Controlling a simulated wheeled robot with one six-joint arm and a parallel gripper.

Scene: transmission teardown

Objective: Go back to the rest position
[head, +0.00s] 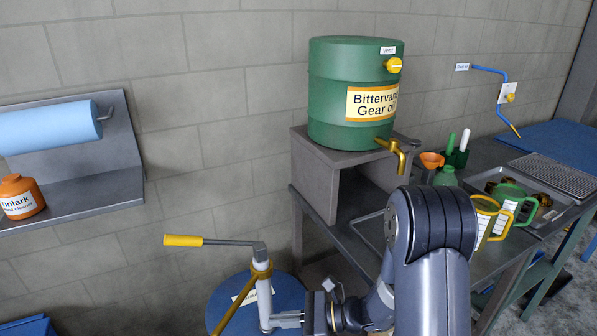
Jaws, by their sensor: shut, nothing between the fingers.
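My gripper (285,320) is low in the head view, at the left end of my arm. Its fingers point left and look shut and empty. They are close beside the grey upright of a hand pump (264,295); I cannot tell whether they touch it. The pump has a crank with a yellow handle (183,240) sticking out to the left. It stands on a blue drum (287,292), partly hidden by my arm.
A green gear oil barrel (330,92) with a brass tap (392,150) sits on a grey stand (313,170) on the bench. Yellow and green jugs (512,205), an orange funnel (432,160) and a metal tray (560,212) are right of my arm. A shelf (90,197) holds an orange bottle (18,197) at left.

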